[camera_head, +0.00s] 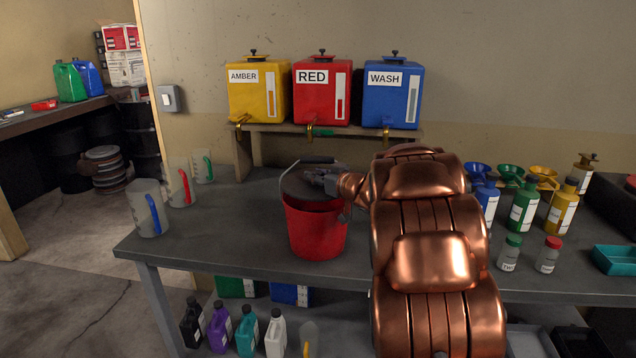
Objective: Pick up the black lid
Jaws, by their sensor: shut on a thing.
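A dark, round lid (296,186) is at the mouth of the red bucket (316,235), which stands on the grey workbench. The lid looks tilted, with its left side up; I cannot tell whether it still touches the bucket's rim. My gripper (316,178) is at the lid's top and is shut on it. My copper-coloured arm reaches in from the right and hides the right side of the lid and some of the bucket's rim.
Yellow, red and blue tanks (322,92) stand on a shelf behind the bucket. Clear jugs (150,208) are at the left. Bottles and funnels (522,205) are at the right. The bench left of the bucket (235,215) is clear.

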